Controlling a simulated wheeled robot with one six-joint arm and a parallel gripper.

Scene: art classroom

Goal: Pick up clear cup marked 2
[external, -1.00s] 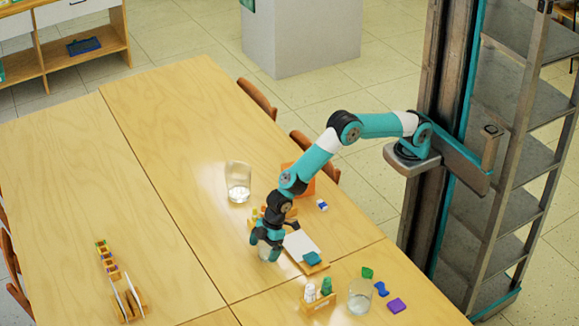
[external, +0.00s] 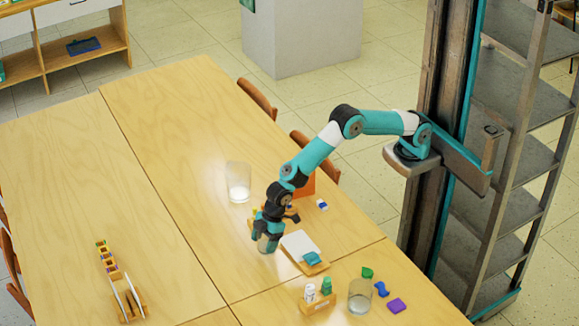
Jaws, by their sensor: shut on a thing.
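My gripper (external: 269,236) points down over the table, shut on a small clear cup (external: 267,246). The fingers cover much of this cup, and I cannot see whether it is clear of the tabletop. Another clear cup (external: 238,184) stands upright up and to the left of my gripper. A third clear cup (external: 360,298) stands near the front right of the table. No number can be read on any of the cups.
A white pad on a wooden board (external: 300,246) with a teal piece lies just right of my gripper. A wooden holder with bottles (external: 318,297) and coloured pieces (external: 397,305) are at the front. A rack (external: 131,303) stands left. The table's left half is mostly bare.

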